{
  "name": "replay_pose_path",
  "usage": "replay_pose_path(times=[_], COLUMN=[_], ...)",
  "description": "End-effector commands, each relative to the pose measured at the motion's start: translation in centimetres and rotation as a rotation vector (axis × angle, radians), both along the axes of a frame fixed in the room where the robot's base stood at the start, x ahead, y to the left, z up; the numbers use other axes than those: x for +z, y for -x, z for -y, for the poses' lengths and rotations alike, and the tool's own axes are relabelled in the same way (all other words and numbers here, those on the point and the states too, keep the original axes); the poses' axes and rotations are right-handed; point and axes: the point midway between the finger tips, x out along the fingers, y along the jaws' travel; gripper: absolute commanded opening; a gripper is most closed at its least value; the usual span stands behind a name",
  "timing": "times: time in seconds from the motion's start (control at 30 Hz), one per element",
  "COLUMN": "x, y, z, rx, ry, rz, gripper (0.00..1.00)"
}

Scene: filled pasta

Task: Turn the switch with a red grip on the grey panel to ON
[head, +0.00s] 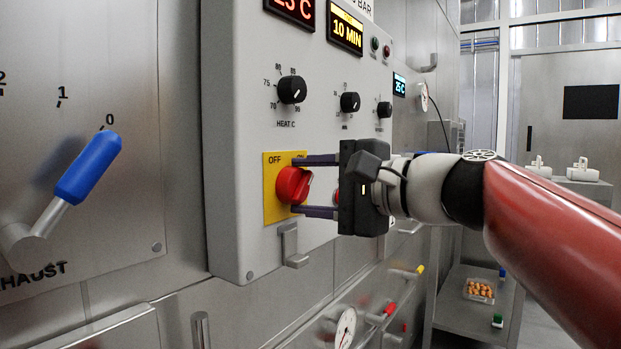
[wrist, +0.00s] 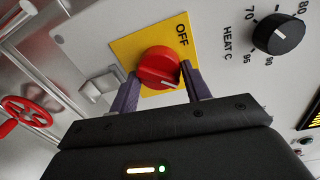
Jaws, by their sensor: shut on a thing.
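The switch with a red grip (head: 292,184) sits on a yellow plate (head: 271,206) at the lower left of the grey panel (head: 232,130). The plate reads OFF at its upper left; the ON label is mostly hidden behind my gripper's finger. My gripper (head: 305,185) reaches in from the right, one finger above and one below the red grip, and is shut on it. In the wrist view the red grip (wrist: 158,68) lies between the two fingers (wrist: 160,85), with OFF readable beside it. A white mark shows on the grip, but its exact pointing is unclear.
A black HEAT C knob (head: 292,90) and two more black knobs sit above on the panel. A grey latch (head: 290,245) is just below the plate. A blue exhaust lever (head: 88,168) stands at left. Pipes and a red handwheel (wrist: 28,110) lie beyond the panel.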

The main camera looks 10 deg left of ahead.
Motion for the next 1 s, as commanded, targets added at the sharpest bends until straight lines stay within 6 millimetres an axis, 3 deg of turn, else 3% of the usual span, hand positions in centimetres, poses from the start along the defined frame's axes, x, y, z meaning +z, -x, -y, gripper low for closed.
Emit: replay_pose_path(times=[0.73,0.77,0.9,1.0], x=[-0.12,-0.12,-0.1,-0.08], y=[-0.08,-0.09,-0.07,-0.05], z=[0.05,0.06,0.05,0.04], rx=[-0.002,-0.002,-0.001,-0.001], ry=[-0.031,-0.031,-0.031,-0.031], rz=[-0.078,-0.078,-0.077,-0.076], gripper=[0.25,0.51,0.69,0.69])
